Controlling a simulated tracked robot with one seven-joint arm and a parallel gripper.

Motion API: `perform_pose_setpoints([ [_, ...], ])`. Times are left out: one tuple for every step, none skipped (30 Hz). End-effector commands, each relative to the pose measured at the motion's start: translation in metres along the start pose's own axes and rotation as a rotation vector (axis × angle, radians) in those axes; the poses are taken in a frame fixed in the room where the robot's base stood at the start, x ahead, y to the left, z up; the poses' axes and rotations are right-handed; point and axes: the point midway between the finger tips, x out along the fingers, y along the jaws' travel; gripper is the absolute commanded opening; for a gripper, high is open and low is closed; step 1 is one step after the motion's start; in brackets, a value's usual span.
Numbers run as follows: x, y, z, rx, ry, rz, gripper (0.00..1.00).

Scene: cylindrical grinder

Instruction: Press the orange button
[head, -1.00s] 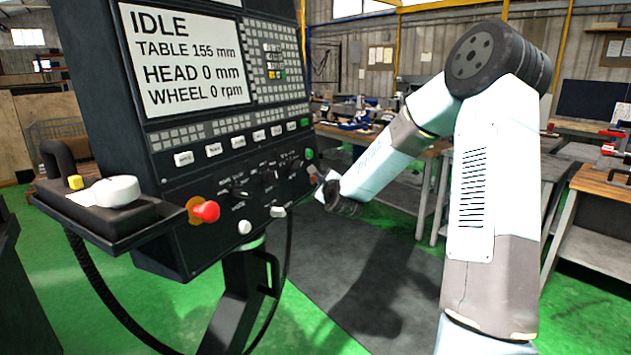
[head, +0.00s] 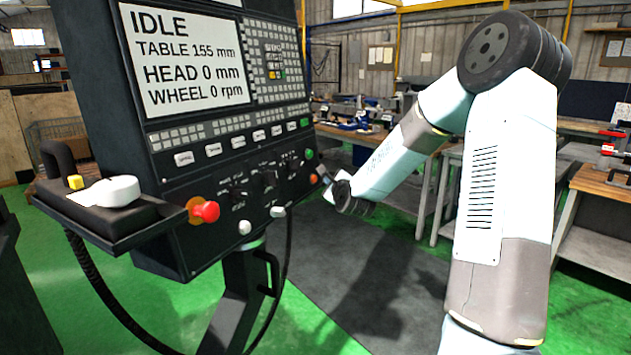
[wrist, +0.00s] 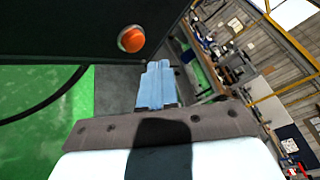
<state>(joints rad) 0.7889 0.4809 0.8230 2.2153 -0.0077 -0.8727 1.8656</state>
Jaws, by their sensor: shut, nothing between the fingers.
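The orange button (head: 314,179) is a small round button at the lower right edge of the black control panel (head: 165,155) in the head view. In the wrist view the orange button (wrist: 131,39) shows clearly on the dark panel, up and left of my fingers. My gripper (head: 326,176) is just right of the button in the head view, small and partly hard to make out. In the wrist view my gripper (wrist: 157,66) shows pale blue fingers, shut together and empty. The fingers look apart from the button.
A red knob (head: 206,211) and a white knob (head: 245,228) stick out along the panel's lower part. A green button (head: 309,154) is above the orange one. A black cable (head: 288,270) hangs below. Workbenches stand behind; the floor right of the panel is open.

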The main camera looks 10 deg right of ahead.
Motion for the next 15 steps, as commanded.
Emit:
perform_pose_setpoints([
  [-0.003,-0.003,-0.003,-0.001,0.002,-0.001,0.0],
  [-0.005,-0.004,-0.004,-0.001,0.002,0.0,0.0],
  [-0.007,-0.005,-0.006,-0.001,0.002,0.0,0.0],
  [-0.009,-0.006,-0.007,-0.001,0.002,0.0,0.0],
  [-0.01,-0.008,-0.008,0.0,0.002,-0.001,0.0],
  [-0.013,-0.01,-0.01,0.0,0.002,-0.001,0.0],
  [-0.014,-0.011,-0.011,-0.001,0.002,-0.001,0.0],
  [-0.016,-0.012,-0.012,-0.001,0.001,-0.001,0.0],
  [-0.018,-0.013,-0.014,-0.001,0.001,-0.001,0.0],
  [-0.02,-0.015,-0.015,-0.001,0.001,-0.001,0.0],
  [-0.021,-0.015,-0.015,0.0,0.001,0.0,0.0],
  [-0.022,-0.016,-0.017,0.0,0.001,0.0,0.0],
  [-0.023,-0.017,-0.017,0.0,0.001,0.0,0.0],
  [-0.024,-0.017,-0.018,0.0,0.001,0.0,0.0],
  [-0.025,-0.018,-0.018,0.0,0.001,0.0,0.0],
])
